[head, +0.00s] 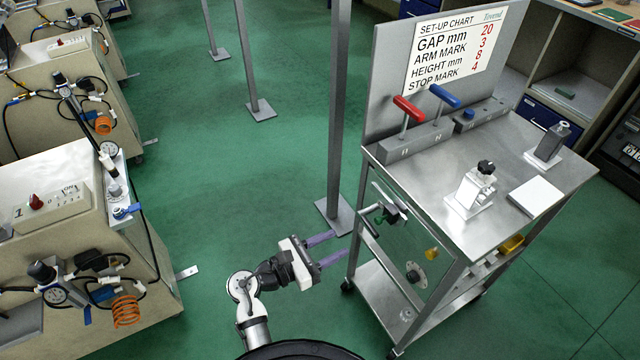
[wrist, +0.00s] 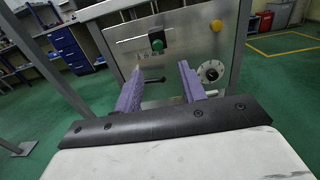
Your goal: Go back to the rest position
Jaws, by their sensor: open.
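My gripper (head: 328,247) is open, with its two purple fingers apart and nothing between them. In the head view it is low in the middle, just left of the steel cart (head: 470,225). In the wrist view the gripper (wrist: 163,85) points at the cart's side panel (wrist: 180,60). That panel carries a green knob (wrist: 158,46), a yellow button (wrist: 216,25), a round dial (wrist: 211,71) and a dark lever. The fingertips look close to the panel, but I cannot tell the exact gap.
The cart top holds a red-handled lever (head: 408,108), a blue-handled lever (head: 445,96), a clamp block (head: 470,190) and a white plate (head: 536,197). A steel post (head: 338,120) stands behind my gripper. Machines (head: 70,215) line the left.

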